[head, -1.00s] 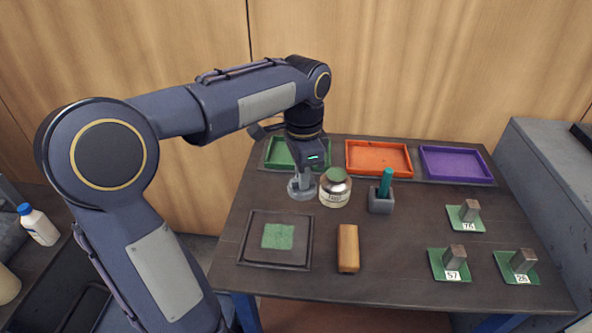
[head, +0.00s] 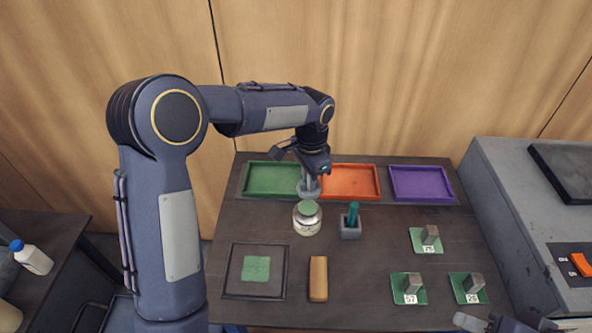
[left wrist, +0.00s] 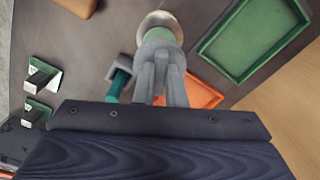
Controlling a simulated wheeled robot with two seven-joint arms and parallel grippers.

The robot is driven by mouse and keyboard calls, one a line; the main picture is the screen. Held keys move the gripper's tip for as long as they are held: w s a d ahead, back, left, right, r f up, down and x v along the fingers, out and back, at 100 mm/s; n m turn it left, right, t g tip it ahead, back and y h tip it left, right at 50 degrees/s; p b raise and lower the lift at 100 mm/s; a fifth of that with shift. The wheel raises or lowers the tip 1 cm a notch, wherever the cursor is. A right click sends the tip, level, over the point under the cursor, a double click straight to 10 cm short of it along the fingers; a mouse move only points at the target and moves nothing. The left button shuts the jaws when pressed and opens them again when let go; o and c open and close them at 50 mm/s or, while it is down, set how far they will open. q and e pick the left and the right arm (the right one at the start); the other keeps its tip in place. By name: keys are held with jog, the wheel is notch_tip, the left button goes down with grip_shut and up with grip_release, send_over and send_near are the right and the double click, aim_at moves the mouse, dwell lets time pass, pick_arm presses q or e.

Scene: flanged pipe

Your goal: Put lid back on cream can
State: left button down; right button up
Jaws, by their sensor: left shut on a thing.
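The cream can (head: 307,226) stands upright on the table, a pale labelled jar with a green top surface. My left gripper (head: 311,178) is shut on the grey round lid (head: 309,192). In the head view the lid appears just above and behind the can, apart from it. In the left wrist view the lid (left wrist: 158,42) partly covers the can (left wrist: 158,20), and the left gripper's fingers (left wrist: 160,80) grip the lid's knob. The lid's height over the table is hard to tell. Part of my right gripper (head: 505,324) shows at the bottom right edge; its jaws are unclear.
A grey holder (head: 350,230) with a teal stick stands right of the can. Green (head: 250,190), orange (head: 370,194) and purple (head: 420,197) trays line the back. A wooden block (head: 318,278) and framed mat (head: 231,270) lie in front. Weights on green pads stand right.

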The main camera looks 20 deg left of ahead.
pick_arm(q)
jog(key=shift+f+b, duration=1.9)
jog(key=shift+f, duration=0.5)
jog(key=shift+f+b, duration=0.55)
jog(key=shift+f, duration=0.25)
jog(key=shift+f, duration=0.15)
jog(key=c, duration=0.9)
grip_release()
